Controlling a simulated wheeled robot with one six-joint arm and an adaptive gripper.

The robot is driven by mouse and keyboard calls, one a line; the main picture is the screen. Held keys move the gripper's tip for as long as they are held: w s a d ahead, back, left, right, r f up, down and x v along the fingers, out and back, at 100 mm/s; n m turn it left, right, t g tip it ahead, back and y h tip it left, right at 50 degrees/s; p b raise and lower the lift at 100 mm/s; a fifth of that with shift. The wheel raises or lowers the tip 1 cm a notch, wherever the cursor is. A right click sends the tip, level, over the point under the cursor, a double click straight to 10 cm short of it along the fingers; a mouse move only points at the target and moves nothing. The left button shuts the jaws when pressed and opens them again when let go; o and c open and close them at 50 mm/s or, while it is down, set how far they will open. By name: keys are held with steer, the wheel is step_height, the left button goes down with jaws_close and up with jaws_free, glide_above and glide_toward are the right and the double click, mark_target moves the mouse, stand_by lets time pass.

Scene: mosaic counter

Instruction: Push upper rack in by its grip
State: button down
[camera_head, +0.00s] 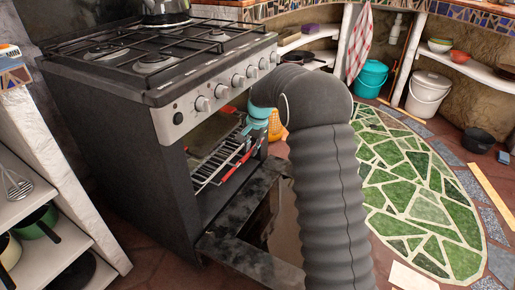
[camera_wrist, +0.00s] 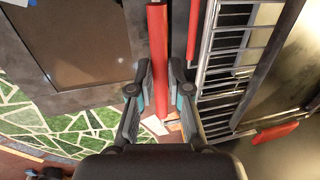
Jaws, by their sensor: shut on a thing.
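The oven stands with its door down, and wire racks show inside it. In the head view a rack (camera_head: 210,170) with a red front grip (camera_head: 238,160) lies in the oven mouth; I cannot tell there which rack is upper. In the wrist view a long red grip (camera_wrist: 157,35) runs between the fingers of my gripper (camera_wrist: 161,82), which is shut on it. The rack's wire bars (camera_wrist: 222,60) lie to the right of it. In the head view my arm hides most of the gripper at the oven's right side.
The open oven door (camera_head: 240,258) juts out low in front of the oven. A second red bar (camera_wrist: 194,30) and a red piece (camera_wrist: 275,132) show farther right in the wrist view. A green mosaic floor (camera_head: 420,205) lies clear at right.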

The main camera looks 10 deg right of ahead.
steer(key=c, duration=1.1)
jaws_free()
steer(key=r, duration=0.4)
steer(key=s+d+r, duration=0.1)
steer(key=r, duration=0.6)
steer(key=shift+s+d+r, duration=0.2)
steer(key=shift+d+r, duration=0.2)
